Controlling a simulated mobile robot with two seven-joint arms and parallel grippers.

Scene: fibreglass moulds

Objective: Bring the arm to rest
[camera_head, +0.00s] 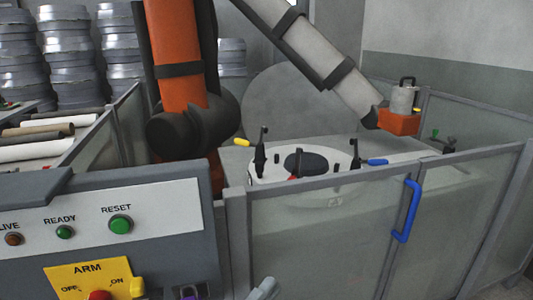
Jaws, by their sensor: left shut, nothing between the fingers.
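A big machine arm stands in a fenced cell. Its orange upright link (178,65) rises from a dark joint, and a pale grey forearm (310,50) slopes down right to an orange head (398,122) with a grey canister. The head hangs over the right end of the pale mould bench. A control panel (165,192) at the left carries lamps marked LIVE and READY and a green RESET button (121,224). A yellow ARM OFF/ON plate (88,272) has a red knob, cut by the bottom edge. My left gripper (265,289) is shut and empty at the bottom edge, right of the panel.
A closed-looking fence gate with a blue handle (407,211) stands ahead right. The mould (330,190) with black clamps lies behind it. Rolls (28,148) and stacked wrapped reels (68,50) are at left. A small grey piece at the bottom right corner is unclear.

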